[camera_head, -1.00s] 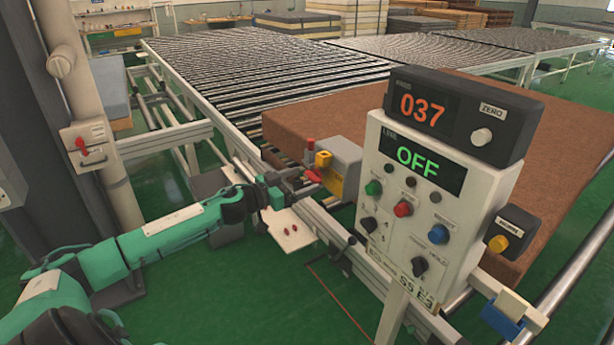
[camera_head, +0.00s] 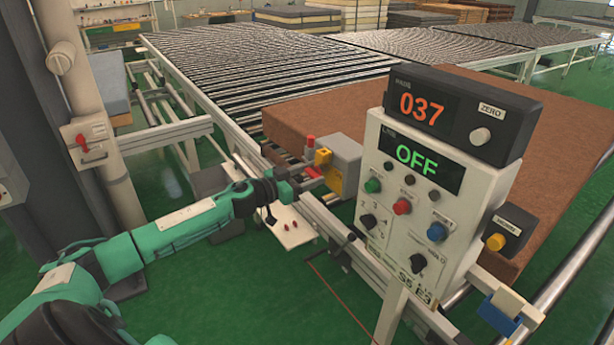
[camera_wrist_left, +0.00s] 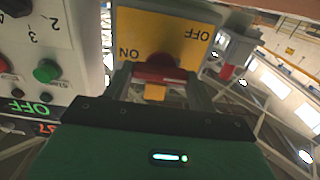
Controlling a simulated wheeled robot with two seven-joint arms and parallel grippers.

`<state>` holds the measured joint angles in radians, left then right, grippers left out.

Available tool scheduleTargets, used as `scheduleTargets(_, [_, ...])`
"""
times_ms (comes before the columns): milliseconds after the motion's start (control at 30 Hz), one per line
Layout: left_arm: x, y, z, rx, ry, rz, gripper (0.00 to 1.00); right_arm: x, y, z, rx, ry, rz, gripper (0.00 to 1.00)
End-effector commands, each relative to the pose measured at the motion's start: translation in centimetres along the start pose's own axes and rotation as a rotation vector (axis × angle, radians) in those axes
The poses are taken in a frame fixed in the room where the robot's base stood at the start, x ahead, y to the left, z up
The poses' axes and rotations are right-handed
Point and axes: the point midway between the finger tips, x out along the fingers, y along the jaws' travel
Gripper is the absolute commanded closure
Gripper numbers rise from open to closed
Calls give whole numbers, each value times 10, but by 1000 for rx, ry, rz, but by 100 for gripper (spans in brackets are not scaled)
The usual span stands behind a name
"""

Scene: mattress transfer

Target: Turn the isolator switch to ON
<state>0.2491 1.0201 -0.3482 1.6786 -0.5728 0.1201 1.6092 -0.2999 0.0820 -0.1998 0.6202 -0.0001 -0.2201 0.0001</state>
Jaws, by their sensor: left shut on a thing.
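The isolator switch is a grey box with a yellow plate (camera_head: 334,180) on the conveyor's near rail in the head view. In the wrist view its yellow plate (camera_wrist_left: 165,35) carries the words ON and OFF, upside down, with ON at lower left and OFF at upper right. Its red handle (camera_wrist_left: 153,68) sits between my left gripper's fingers (camera_wrist_left: 160,82). My left gripper (camera_head: 314,176) is shut on the handle, in front of the plate. The fingers hide part of the handle, so its exact angle is hard to tell. My right gripper is not in view.
A control panel (camera_head: 480,205) with an OFF display stands close to the right of the switch. A display box (camera_head: 455,115) reading 037 sits on top. A brown mattress (camera_head: 480,100) lies on the conveyor behind. Green floor (camera_head: 270,310) is open in front.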

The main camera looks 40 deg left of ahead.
Motion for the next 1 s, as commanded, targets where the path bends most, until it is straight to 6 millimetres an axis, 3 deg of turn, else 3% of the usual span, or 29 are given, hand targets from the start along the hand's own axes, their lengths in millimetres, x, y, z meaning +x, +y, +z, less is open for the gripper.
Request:
scheduleTargets(367, [0, 0, 0, 100, 0, -1, 65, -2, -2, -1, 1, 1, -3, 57])
scheduleTargets(1000, [0, 2, 1, 669, 0, 0, 65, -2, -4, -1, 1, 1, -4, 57])
